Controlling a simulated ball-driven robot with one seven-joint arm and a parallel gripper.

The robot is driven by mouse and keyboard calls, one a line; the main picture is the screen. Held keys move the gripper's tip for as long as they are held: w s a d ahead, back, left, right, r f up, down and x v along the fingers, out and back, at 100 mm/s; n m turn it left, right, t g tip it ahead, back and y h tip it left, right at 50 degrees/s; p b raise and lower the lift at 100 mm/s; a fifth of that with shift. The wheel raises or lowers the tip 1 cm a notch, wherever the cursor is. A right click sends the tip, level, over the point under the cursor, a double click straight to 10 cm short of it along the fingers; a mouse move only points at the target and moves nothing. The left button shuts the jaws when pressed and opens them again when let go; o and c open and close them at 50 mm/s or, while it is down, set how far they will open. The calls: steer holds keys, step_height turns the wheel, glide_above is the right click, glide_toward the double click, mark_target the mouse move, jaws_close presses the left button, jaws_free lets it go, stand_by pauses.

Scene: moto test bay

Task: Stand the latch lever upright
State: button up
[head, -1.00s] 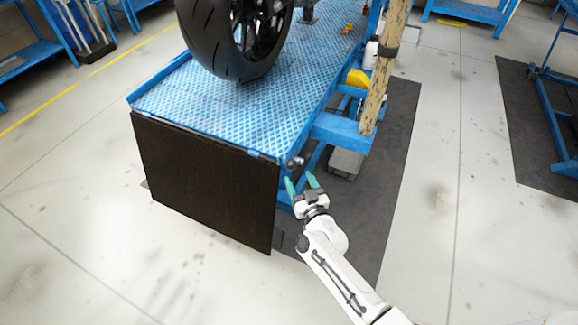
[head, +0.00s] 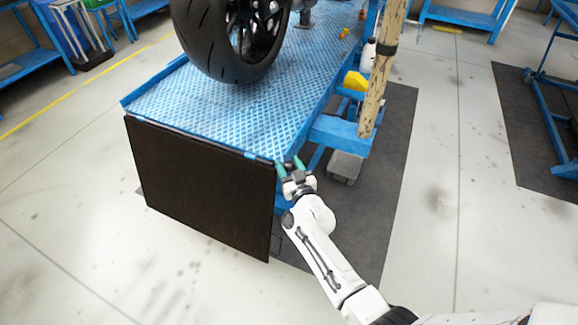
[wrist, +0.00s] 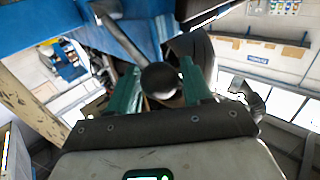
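The latch lever shows in the wrist view as a grey rod (wrist: 122,38) slanting down from the upper left, with a round dark knob (wrist: 160,80) near its end. My gripper (head: 289,165) has two green fingers, one on each side of the knob. It is at the front right corner of the blue lift table (head: 215,115). The fingers look apart in the wrist view (wrist: 160,74), with the knob in the space between them. Whether either finger touches the knob is hard to tell. In the head view the lever is mostly hidden by my gripper.
A dark ramp flap (head: 200,190) hangs at the table's front, left of my gripper. A motorcycle wheel (head: 215,60) stands on the table. A worn post (head: 378,80) and a grey pedal box (head: 345,166) are to the right.

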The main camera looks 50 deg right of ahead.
jaws_close()
stand_by(0.3)
steer(key=p, duration=0.1)
steer(key=r+p, duration=0.1)
steer(key=shift+w+d+r+m+g+p, duration=0.1)
steer(key=shift+d+m+g+p, duration=0.15)
steer(key=shift+m+g+p, duration=0.1)
steer(key=shift+d+p, duration=0.15)
steer(key=shift+p, duration=0.4)
steer(key=shift+f, duration=0.2)
steer(key=shift+o, duration=1.4)
jaws_free()
